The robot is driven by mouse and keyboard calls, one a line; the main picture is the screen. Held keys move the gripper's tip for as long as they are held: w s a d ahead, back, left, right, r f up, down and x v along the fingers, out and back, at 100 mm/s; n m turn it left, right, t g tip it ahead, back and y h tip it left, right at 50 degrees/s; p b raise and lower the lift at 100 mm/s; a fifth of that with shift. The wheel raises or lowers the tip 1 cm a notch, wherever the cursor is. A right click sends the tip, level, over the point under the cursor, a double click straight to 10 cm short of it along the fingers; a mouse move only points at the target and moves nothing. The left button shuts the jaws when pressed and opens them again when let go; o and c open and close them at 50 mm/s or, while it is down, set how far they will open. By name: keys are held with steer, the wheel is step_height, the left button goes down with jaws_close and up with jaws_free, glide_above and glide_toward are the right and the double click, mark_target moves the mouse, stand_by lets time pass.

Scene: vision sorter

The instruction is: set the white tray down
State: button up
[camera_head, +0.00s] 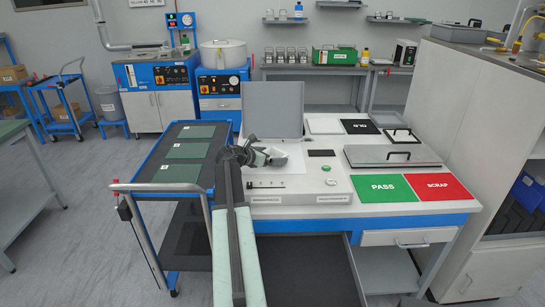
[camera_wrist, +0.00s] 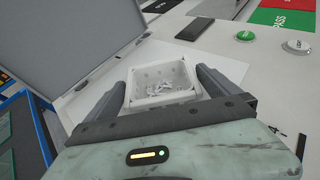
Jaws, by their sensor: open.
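The white tray (camera_wrist: 166,99) is a small square tray with several pale, jumbled small parts inside, seen in the wrist view. It appears to rest level on a white surface of the bench, beside the raised grey lid. My gripper (camera_wrist: 160,80) is open. Its two dark fingers stand on the left and right of the tray, with a visible gap at each side. In the head view my gripper (camera_head: 262,157) is over the left part of the bench, and the tray cannot be made out clearly there.
The raised grey panel (camera_head: 272,109) stands just behind my gripper. A control box (camera_head: 300,190) lies in front. A green PASS mat (camera_head: 384,188) and red SCRAP mat (camera_head: 437,187) lie to the right. A blue cart (camera_head: 170,200) with green boards is at the left.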

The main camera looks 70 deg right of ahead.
steer(key=p+v, duration=0.4)
steer(key=v, duration=0.7)
steer(key=shift+s+r, duration=0.1)
steer(key=shift+r, duration=0.05)
steer(key=shift+a, duration=0.15)
